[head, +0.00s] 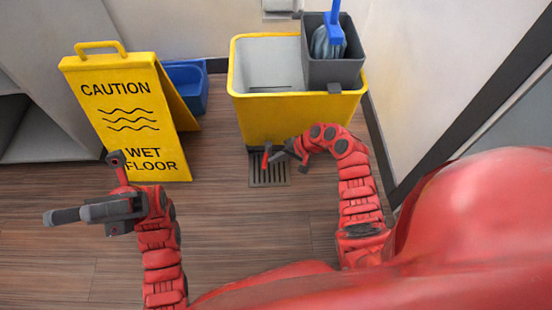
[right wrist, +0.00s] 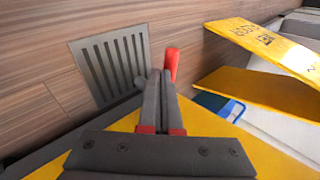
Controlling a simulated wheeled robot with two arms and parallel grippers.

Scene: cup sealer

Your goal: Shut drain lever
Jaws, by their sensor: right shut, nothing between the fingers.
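The red drain lever (head: 266,157) stands at the lower front of the yellow mop bucket (head: 265,120), above the grey floor drain grate (head: 268,175). In the right wrist view the lever (right wrist: 172,62) points up, just beyond and to the right of my fingertips. My right gripper (head: 276,156) is shut and empty, close beside the lever. I cannot tell whether it touches it. Its closed fingers also show in the wrist view (right wrist: 160,78).
A yellow wet-floor sign (head: 125,110) stands left of the bucket, with a blue bin (head: 188,88) behind it. A grey wringer (head: 333,72) with a blue-handled mop (head: 330,38) sits on the bucket. A wall is close on the right. Floor in front is clear.

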